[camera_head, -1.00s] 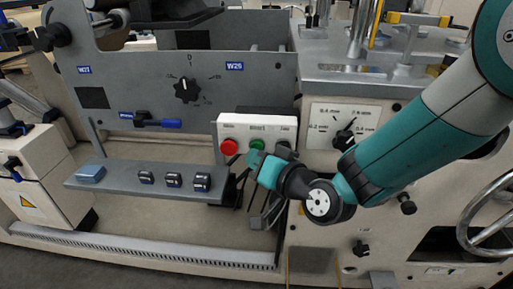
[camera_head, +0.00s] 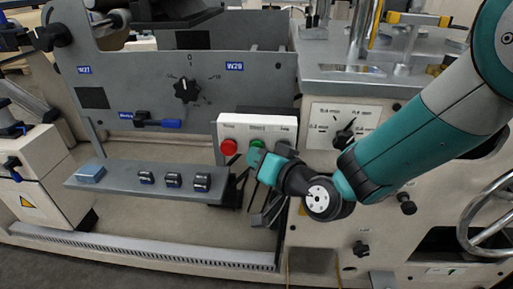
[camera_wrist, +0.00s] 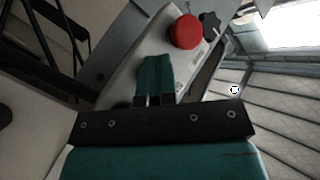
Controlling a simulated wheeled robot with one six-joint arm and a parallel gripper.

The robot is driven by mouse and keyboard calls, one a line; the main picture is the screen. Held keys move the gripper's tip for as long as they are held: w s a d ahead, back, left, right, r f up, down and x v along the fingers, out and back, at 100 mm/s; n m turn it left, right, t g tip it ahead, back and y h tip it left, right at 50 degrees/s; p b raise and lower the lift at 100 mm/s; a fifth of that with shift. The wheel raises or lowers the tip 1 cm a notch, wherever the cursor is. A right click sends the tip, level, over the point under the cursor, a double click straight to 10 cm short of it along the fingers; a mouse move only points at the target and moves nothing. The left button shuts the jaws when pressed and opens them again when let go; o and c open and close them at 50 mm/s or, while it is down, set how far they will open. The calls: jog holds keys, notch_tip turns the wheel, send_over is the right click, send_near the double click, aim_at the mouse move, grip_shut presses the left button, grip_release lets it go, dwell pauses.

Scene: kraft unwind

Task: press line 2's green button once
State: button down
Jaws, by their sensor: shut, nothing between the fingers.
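A white button box (camera_head: 257,125) sits on the grey machine panel. It carries a red button (camera_head: 229,147) on the left, a green button (camera_head: 257,144) in the middle and a dark control at the right, partly covered by my gripper. My gripper (camera_head: 253,158) is shut and empty, its tips just below and in front of the green button. I cannot tell whether they touch it. In the wrist view, the closed fingers (camera_wrist: 155,72) lie over the box face and hide the green button; the red button (camera_wrist: 186,32) shows beyond them.
A black rotary knob (camera_head: 187,90) is on the panel above left. A grey shelf (camera_head: 130,178) with small dark blocks juts out below left. A thickness dial (camera_head: 344,136) sits right of the box, near my arm. A handwheel (camera_head: 490,215) is at far right.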

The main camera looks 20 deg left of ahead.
jog(key=shift+s+d, duration=0.2)
jog(key=shift+s, duration=0.6)
jog(key=s, duration=0.2)
jog(key=s+d, duration=0.1)
jog(key=s, duration=0.2)
jog(key=shift+d, duration=0.1)
dwell(0.6)
